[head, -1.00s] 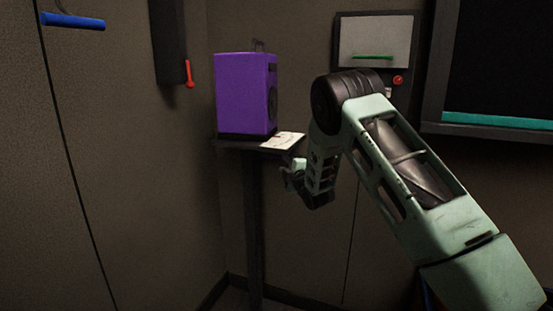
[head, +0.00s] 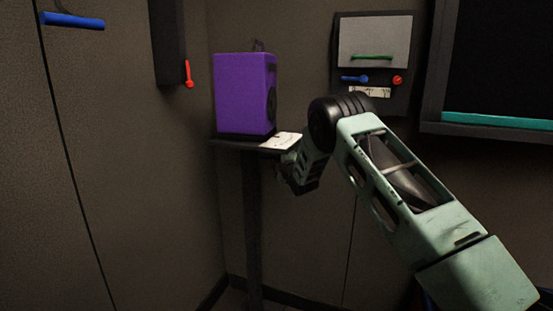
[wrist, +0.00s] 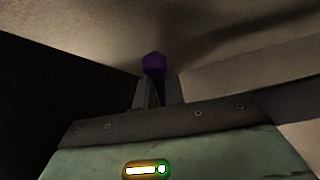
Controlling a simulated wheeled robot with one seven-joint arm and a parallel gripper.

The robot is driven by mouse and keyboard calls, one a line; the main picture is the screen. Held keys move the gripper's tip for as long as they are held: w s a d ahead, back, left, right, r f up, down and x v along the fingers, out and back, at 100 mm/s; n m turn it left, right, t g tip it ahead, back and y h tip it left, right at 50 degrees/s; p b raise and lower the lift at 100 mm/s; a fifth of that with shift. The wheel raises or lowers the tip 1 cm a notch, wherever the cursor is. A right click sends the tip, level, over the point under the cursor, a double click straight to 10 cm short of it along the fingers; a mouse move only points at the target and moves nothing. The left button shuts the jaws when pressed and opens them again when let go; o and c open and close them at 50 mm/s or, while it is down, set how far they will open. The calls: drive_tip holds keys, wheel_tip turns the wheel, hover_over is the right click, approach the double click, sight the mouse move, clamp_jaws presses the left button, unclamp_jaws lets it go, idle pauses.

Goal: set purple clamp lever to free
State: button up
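A small purple piece (wrist: 154,62), which may be the clamp lever, shows in the wrist view just beyond my fingertips. A dark gap or stem lies between the fingers below it. My gripper (wrist: 157,88) points at it, and I cannot tell whether the fingers touch or grip it. In the head view my gripper (head: 284,168) is small and dark, just below the right part of a small shelf (head: 228,143). No purple lever can be made out in the head view.
A purple box (head: 243,95) stands on the shelf beside a white paper (head: 280,141). A wall panel (head: 375,25) carries a green bar, a blue lever (head: 355,79) and a red knob (head: 398,80). A red lever (head: 188,73) and blue handle (head: 72,21) are at left.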

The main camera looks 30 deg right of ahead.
clamp_jaws()
drive_tip(key=shift+s+a+f+m+g+y+p, duration=0.25)
drive_tip(key=shift+f+m+g+p, duration=0.3)
drive_tip(key=shift+m+g+p, duration=0.4)
drive_tip(key=shift+s+a+f+m+g+y+p, duration=0.15)
drive_tip(key=shift+f+m+g+p, duration=0.45)
drive_tip(key=shift+p, duration=0.7)
drive_tip(key=shift+s+a+f+m+g+y+p, duration=0.15)
drive_tip(key=shift+f+m+g+y+p, duration=0.25)
drive_tip(key=shift+m+g+p, duration=0.55)
drive_tip(key=shift+f, duration=0.15)
drive_tip(key=o, duration=0.7)
unclamp_jaws()
drive_tip(key=shift+c, duration=0.2)
drive_tip(key=s, duration=1.3)
drive_tip(key=shift+a+r, duration=0.25)
drive_tip(key=shift+a, duration=0.1)
